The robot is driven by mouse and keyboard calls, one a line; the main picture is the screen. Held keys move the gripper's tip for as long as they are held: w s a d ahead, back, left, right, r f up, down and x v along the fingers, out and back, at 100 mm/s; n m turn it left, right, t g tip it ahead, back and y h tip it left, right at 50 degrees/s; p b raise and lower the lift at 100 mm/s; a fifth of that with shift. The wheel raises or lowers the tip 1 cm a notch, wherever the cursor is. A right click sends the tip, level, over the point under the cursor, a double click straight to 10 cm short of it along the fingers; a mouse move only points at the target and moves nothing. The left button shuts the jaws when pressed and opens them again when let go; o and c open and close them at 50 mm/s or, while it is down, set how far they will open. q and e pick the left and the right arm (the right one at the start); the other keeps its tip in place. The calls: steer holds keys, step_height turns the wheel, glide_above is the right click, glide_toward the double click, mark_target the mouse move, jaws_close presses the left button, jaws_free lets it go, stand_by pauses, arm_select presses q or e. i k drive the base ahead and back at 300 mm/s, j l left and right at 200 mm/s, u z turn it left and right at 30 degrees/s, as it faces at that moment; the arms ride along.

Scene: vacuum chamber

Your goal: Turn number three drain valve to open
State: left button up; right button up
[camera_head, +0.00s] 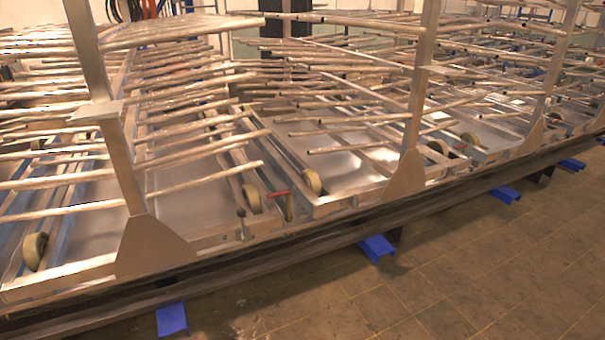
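A small valve with a red handle (278,193) stands at the front edge of the metal frame, near the middle of the view. Its brownish pipe body (289,208) stands upright beside a cream wheel. I cannot read a number on either, so I cannot tell which is number three. Neither of my grippers is in view.
Racks of metal rods (190,95) rise behind the valve on slanted posts (412,110). Cream wheels (313,182) sit along the trays. A dark rail (270,258) runs along the front, with blue feet (377,248) below. The tiled floor (450,270) at the lower right is clear.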

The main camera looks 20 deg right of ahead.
mark_target(286, 192)
steer(key=i+l+z, duration=0.1)
steer(key=i+l, duration=0.15)
steer(key=i, duration=0.15)
steer(key=i+l+z, duration=0.1)
steer(key=i, duration=0.35)
steer(key=i+l+z, duration=0.1)
steer(key=i+l, duration=0.15)
steer(key=i, duration=0.2)
